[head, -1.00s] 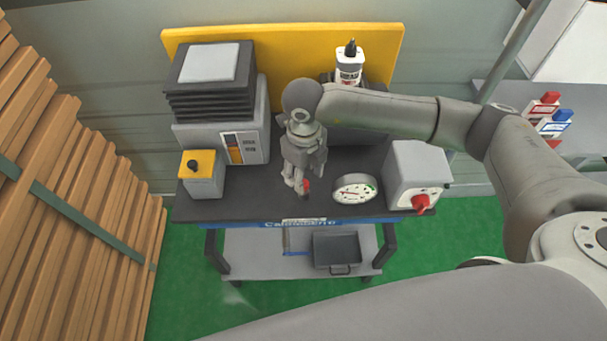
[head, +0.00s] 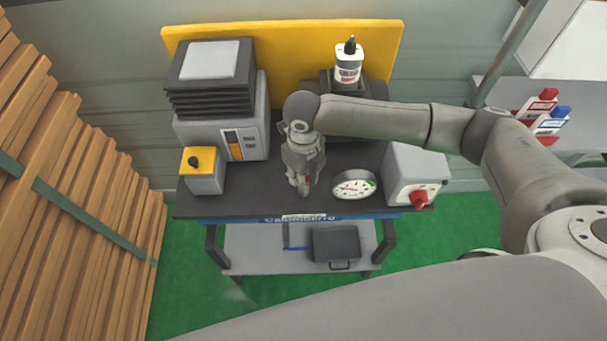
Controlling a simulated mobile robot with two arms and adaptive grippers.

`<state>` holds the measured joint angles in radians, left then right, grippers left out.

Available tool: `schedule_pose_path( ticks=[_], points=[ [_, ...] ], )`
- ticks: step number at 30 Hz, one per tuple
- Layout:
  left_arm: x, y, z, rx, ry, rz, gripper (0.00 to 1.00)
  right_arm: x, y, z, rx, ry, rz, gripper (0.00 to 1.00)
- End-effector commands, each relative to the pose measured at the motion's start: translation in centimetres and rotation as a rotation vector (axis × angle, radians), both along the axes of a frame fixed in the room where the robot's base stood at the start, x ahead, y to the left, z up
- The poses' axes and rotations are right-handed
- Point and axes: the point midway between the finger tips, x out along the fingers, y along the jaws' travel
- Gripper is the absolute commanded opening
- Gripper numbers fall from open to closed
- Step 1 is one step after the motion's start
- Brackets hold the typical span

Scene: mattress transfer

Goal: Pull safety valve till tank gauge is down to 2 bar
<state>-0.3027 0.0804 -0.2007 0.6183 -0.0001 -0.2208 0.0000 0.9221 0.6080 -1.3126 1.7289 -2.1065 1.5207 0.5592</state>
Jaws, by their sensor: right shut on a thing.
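The tank gauge (head: 354,185) is a round white dial on the front right of the dark bench top. Its needle is too small to read here. My right gripper (head: 304,190) points down just left of the gauge, near the bench's front edge. It is shut on a small red part (head: 308,181), which I take for the safety valve's pull. The fingers hide most of it and the valve body. My left gripper is not in view.
A grey box with a red knob (head: 419,198) stands right of the gauge. A yellow-topped box (head: 202,170) and a grey machine (head: 215,95) stand left. A white bottle (head: 348,65) stands behind. Stacked planks (head: 60,220) fill the left side.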

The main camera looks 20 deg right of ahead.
Motion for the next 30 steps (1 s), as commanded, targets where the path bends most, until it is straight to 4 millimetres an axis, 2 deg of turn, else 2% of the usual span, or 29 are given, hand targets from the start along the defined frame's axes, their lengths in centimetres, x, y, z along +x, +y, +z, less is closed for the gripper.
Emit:
schedule_pose_path(
  ticks=[5, 11, 17, 18, 23, 30],
  points=[
    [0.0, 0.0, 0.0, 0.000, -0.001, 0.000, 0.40, 0.0, 0.0, 0.1, 0.000, -0.001, 0.000, 0.00],
    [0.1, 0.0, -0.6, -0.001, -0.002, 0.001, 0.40, 0.1, 0.0, 1.6, 0.002, -0.003, -0.001, 0.00],
    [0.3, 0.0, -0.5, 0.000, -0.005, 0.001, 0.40, 0.1, 0.0, 1.7, 0.001, -0.003, -0.001, 0.00],
    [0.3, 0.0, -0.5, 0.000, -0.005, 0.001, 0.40, 0.1, 0.0, 1.7, 0.001, -0.003, -0.001, 0.25],
    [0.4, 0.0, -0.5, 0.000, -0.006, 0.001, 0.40, 0.1, 0.0, 1.6, 0.001, -0.002, -0.001, 0.46],
    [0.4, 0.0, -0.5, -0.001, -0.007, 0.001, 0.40, 0.0, 0.0, 1.6, 0.000, -0.001, 0.000, 0.46]
  ],
)
